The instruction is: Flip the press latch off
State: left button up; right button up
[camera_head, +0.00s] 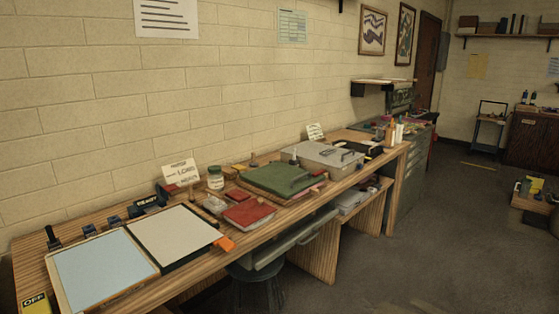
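I cannot single out the press latch for certain. A yellow-and-black sign reading OFF (35,302) shows at the bottom left corner, at the near end of the wooden bench (178,282). A dark block with white lettering, apparently READY (147,202), sits at the bench's back, behind the trays. An orange tab (225,243) sticks out at the front corner of the white-surfaced tray (172,236); I cannot tell what it does. A tray with a pale blue surface (100,268) lies to its left. Neither of my grippers is in view.
A red book-like item (248,213), a green flat case (279,179) and a grey lidded box (325,158) crowd the bench further right. A dark stool (257,288) stands under its front edge. The floor (440,230) to the right is mostly clear.

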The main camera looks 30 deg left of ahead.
aim_at(319, 173)
jog(key=i+j+u, duration=0.4)
jog(key=i+j, duration=0.15)
jog(key=i, duration=0.25)
jog(key=i+j+u, duration=0.2)
jog(key=i, duration=0.25)
jog(key=l+u, duration=0.1)
jog(key=u, duration=0.6)
jog(key=l+u, duration=1.1)
jog(key=l, duration=0.15)
jog(key=k+l, duration=0.1)
jog(key=l, duration=0.2)
jog(key=k+l, duration=0.1)
jog(key=l, duration=0.2)
jog(key=k+l, duration=0.1)
jog(key=l, duration=0.15)
jog(key=l+u, duration=0.05)
